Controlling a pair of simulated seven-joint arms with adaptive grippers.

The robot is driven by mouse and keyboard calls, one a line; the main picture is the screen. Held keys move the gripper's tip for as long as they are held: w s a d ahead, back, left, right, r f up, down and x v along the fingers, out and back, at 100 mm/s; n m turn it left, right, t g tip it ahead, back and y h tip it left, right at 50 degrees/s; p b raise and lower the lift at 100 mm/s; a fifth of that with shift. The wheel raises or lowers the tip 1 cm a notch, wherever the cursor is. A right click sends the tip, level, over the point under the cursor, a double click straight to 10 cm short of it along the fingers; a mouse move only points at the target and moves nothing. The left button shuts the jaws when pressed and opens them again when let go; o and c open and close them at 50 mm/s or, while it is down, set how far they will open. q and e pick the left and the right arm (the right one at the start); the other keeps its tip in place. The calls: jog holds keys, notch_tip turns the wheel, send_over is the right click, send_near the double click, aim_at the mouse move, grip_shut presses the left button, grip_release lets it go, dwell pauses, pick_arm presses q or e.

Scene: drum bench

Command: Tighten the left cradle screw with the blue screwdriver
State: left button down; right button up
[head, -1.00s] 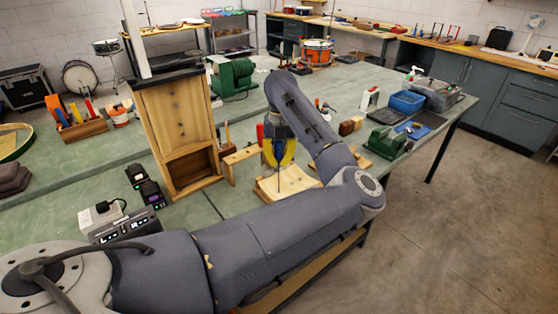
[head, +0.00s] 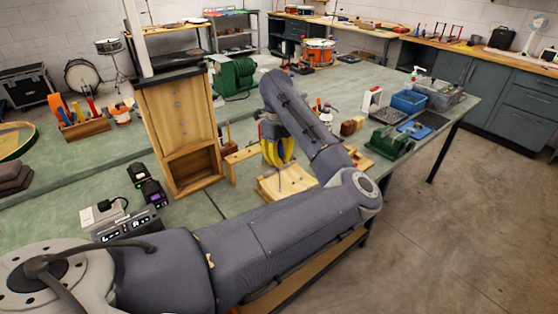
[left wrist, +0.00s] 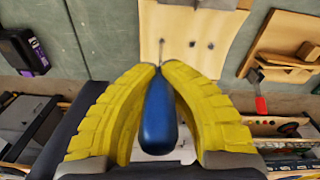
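My left gripper (head: 278,152), with yellow fingers, is over the pale wooden cradle (head: 290,183) on the bench in the head view. In the left wrist view my left gripper (left wrist: 160,72) is shut on the blue screwdriver (left wrist: 160,115), its fingertips on either side of the front of the handle. The thin shaft points at the wooden cradle (left wrist: 178,62), where dark screw spots (left wrist: 192,43) show to the right of the shaft. I cannot tell whether the tip touches the wood or a screw. My right gripper is not in view.
A tall wooden cabinet (head: 178,120) stands left of the cradle. A wooden rack (left wrist: 285,48) and a red-handled tool (left wrist: 262,104) are close on the right in the left wrist view. Black devices (head: 145,186) stand left; a green machine (head: 388,142) stands right.

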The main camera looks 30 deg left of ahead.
pick_arm(q)
jog(key=shift+f, duration=0.3)
dwell(0.5)
jog(key=m, duration=0.5)
jog(key=shift+w+d+f, duration=0.1)
jog(key=m, duration=0.2)
jog(key=shift+d+m, duration=0.1)
jog(key=shift+m, duration=1.5)
jog(key=shift+f+m, duration=0.1)
jog(key=shift+m, duration=0.2)
jog(key=m, duration=0.4)
jog(key=shift+w+d+y, duration=0.1)
jog(key=shift+y, duration=0.3)
